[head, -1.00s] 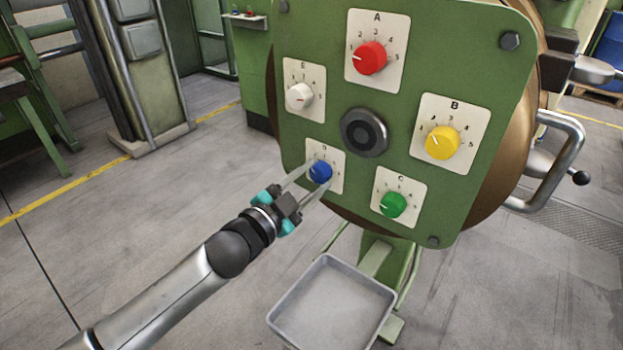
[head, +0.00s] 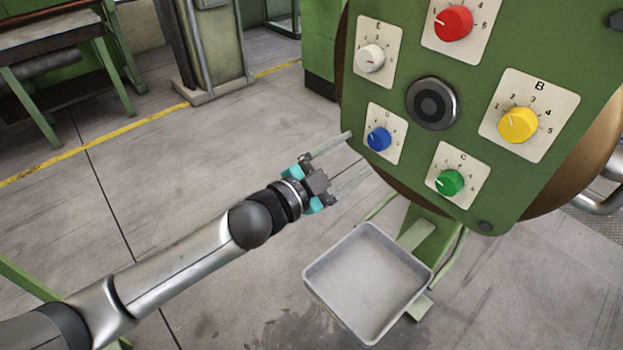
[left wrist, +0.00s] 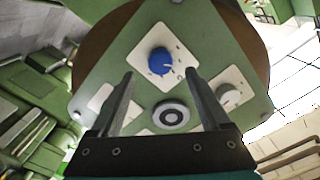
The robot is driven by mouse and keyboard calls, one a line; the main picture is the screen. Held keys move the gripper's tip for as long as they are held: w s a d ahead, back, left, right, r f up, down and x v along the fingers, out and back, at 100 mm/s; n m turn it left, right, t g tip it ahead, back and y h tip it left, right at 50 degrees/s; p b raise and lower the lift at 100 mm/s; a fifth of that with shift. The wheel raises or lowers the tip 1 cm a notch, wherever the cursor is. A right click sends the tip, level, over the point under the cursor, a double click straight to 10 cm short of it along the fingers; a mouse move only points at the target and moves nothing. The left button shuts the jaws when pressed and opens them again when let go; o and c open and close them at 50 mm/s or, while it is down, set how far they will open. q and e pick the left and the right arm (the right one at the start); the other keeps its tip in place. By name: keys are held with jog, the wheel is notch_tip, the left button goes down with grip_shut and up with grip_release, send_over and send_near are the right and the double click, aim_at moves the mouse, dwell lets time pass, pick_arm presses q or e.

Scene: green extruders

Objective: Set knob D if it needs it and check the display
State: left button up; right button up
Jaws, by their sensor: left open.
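Knob D is blue (head: 378,139) on a white plate at the lower left of the green panel (head: 404,165). In the left wrist view, knob D (left wrist: 160,61) shows ahead, between and beyond the fingertips, its white mark pointing right. The numbers on its plate are too small to read. My left gripper (head: 358,156) is open and empty, its fingers pointing at the panel, apart from the knob. It also shows in the left wrist view (left wrist: 160,74). I make out no display screen. My right gripper is out of view.
Around a black round hub (head: 433,103) sit red knob A (head: 453,23), yellow knob B (head: 518,125), green knob C (head: 449,183) and white knob E (head: 370,58). A grey tray (head: 318,272) is below the panel.

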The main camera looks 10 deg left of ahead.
pick_arm(q)
jog(key=v, duration=1)
dwell(0.4)
jog(key=w+a+f+n+g+y, duration=0.1)
jog(key=a+f+n+y, duration=0.25)
jog(key=f, duration=0.55)
jog(key=w+a+f+n+y, duration=0.1)
jog(key=a+f+n+y, duration=0.15)
jog(key=a+f, duration=0.4)
jog(key=s+a+f+n+g+y, duration=0.1)
jog(key=s+f+g+y, duration=0.15)
jog(key=f, duration=0.55)
jog(key=s+a+f+n+g+y, duration=0.1)
jog(key=s+a+f, duration=0.15)
jog(key=f, duration=0.65)
jog(key=s+f+n+g, duration=0.3)
jog(key=s+f+g, duration=0.1)
jog(key=s+f, duration=0.95)
jog(key=s+d+f+n+g, duration=0.1)
jog(key=s+d+f+g, duration=0.1)
jog(key=s, duration=0.8)
jog(key=s+d+f+g+y+b, duration=0.1)
jog(key=s+f, duration=0.4)
jog(key=s, duration=0.5)
jog(key=shift+d+n+g, duration=0.4)
jog(key=shift+d+g, duration=0.15)
jog(key=shift+g, duration=0.5)
jog(key=shift+w, duration=0.1)
